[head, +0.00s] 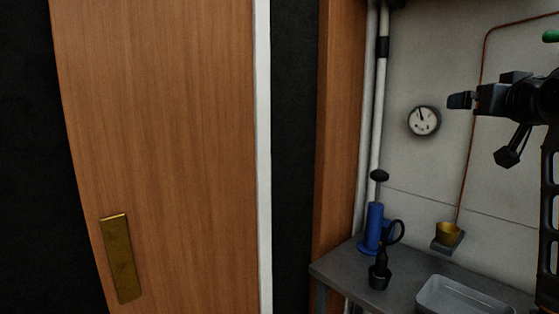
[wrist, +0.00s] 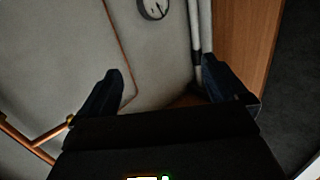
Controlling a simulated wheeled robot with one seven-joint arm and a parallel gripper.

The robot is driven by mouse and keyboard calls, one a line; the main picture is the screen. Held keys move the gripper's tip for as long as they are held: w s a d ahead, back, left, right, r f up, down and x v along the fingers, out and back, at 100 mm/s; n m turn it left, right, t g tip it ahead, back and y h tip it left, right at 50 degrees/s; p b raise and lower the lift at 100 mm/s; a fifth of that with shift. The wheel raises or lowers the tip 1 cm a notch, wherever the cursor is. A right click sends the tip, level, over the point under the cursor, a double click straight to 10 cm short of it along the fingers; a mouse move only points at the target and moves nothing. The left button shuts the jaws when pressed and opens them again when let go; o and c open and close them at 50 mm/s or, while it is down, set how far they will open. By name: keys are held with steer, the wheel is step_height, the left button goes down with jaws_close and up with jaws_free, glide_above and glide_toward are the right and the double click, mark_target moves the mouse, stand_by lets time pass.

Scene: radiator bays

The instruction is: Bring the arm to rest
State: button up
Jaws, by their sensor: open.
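My gripper (head: 482,128) is at the right of the head view, raised in front of the pale wall and above the grey bench. Its two dark fingers are spread apart with nothing between them. In the wrist view the open fingers (wrist: 162,82) stand either side of bare wall. My arm runs off the right edge of the head view, so most of it is hidden.
A wooden door (head: 160,130) with a brass plate fills the left. The bench (head: 410,285) holds a blue pump (head: 374,228), a small black object (head: 379,277), a brass cup (head: 447,233) and a grey tray (head: 460,297). A gauge (head: 424,121) and pipes line the wall.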

steer(key=s+a+f+y, duration=0.1)
steer(key=s+a+f, duration=0.15)
steer(key=f, duration=0.75)
steer(key=s+a+f, duration=0.2)
steer(key=a+f, duration=0.1)
steer(key=f, duration=0.7)
steer(key=s+a+f+n, duration=0.1)
steer(key=s+a+f, duration=0.3)
steer(key=s+f, duration=0.35)
steer(key=s+a+f, duration=0.3)
steer(key=s+f, duration=0.3)
steer(key=f, duration=0.3)
steer(key=s+a+y, duration=0.1)
steer(key=s+a, duration=0.1)
steer(key=s, duration=0.9)
steer(key=s+a+f+n+g+y, duration=0.1)
steer(key=s+a, duration=0.2)
steer(key=s, duration=0.8)
steer(key=s+a+f+n+y, duration=0.1)
steer(key=s+a, duration=0.1)
steer(key=s, duration=1)
steer(key=shift+a+g, duration=0.3)
steer(key=shift+a, duration=0.05)
